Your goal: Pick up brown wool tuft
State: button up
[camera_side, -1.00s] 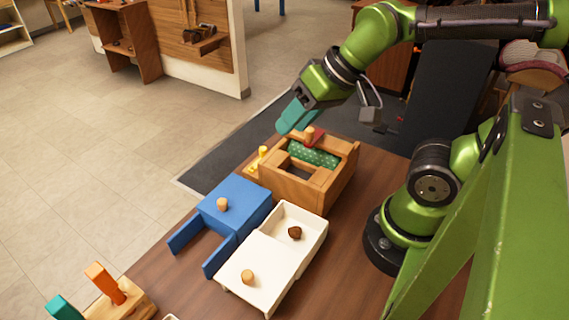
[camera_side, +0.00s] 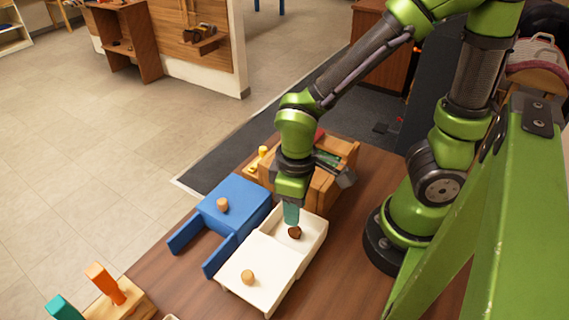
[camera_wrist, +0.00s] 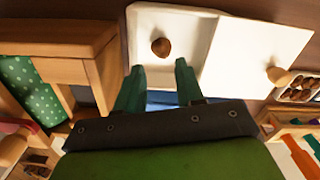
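The brown wool tuft (camera_side: 295,232) is a small dark brown lump inside the open part of a white box (camera_side: 316,229). In the wrist view the tuft (camera_wrist: 160,47) lies on the white floor of the box (camera_wrist: 140,18), ahead of the fingertips. My gripper (camera_side: 291,222) points down over the box, its teal fingers just above or beside the tuft in the side view. In the wrist view my gripper (camera_wrist: 158,70) has its two fingers spread with an empty gap between them. The tuft is not between the fingers.
The white lid (camera_side: 262,272) with a wooden knob covers the box's near part. A blue box (camera_side: 235,200) stands to the left. A wooden box (camera_side: 335,190) with green dotted cloth stands behind. A wooden block with orange and teal pegs (camera_side: 103,283) is at front left.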

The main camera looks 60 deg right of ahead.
aim_at(293, 228)
jog(key=shift+a+f, duration=0.1)
jog(key=shift+f, duration=3.3)
jog(key=c, duration=0.7)
